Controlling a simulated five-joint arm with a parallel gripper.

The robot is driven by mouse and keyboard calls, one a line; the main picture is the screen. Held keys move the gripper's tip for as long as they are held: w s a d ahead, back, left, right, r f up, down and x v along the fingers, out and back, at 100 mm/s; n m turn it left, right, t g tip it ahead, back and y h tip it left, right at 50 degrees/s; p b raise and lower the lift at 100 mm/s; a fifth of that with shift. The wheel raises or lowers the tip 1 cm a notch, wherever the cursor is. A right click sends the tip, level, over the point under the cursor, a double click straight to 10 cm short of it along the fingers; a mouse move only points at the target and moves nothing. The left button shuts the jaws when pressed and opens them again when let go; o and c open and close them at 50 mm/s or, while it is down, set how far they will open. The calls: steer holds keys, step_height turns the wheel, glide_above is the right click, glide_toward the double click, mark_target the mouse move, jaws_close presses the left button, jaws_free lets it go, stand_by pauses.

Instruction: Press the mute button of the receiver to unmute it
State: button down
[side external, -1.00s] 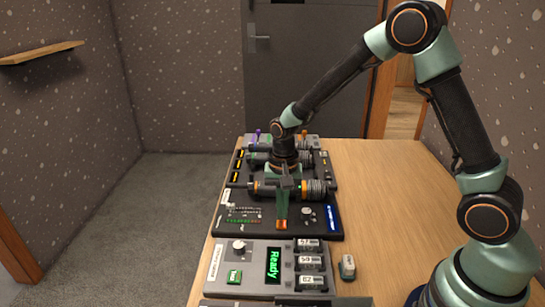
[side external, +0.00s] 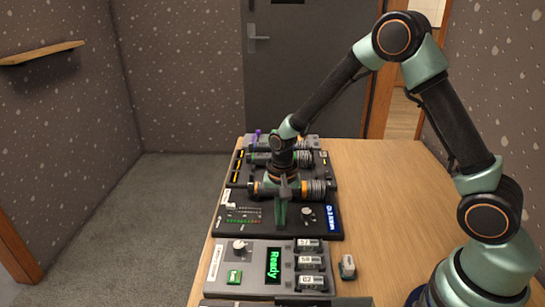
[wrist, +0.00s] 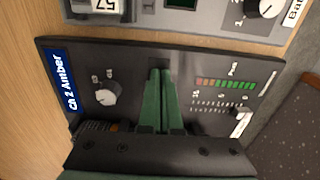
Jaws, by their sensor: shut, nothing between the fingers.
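A grey unit (side external: 255,262) with a green "Ready" screen stands in front of the dark panel. Further dark units (side external: 238,172) stand behind it. A small grey block (side external: 347,267) sits on the wooden table (side external: 385,200). The table's right middle is clear.

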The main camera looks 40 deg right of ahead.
steer(key=shift+s+f, duration=0.3)
steer(key=shift+f, duration=0.15)
step_height(320, 180, up, 15)
steer(key=shift+w, duration=0.3)
stand_by(0.3)
steer(key=s+d+r+n+t, duration=0.1)
steer(key=s+r+n+t, duration=0.1)
steer(key=s+r+n, duration=0.2)
steer(key=s+d+r+n+t, duration=0.2)
steer(key=s+r+n+t, duration=0.1)
steer(key=s, duration=0.6)
steer(key=shift+r+n, duration=0.85)
steer(key=shift+n, duration=0.15)
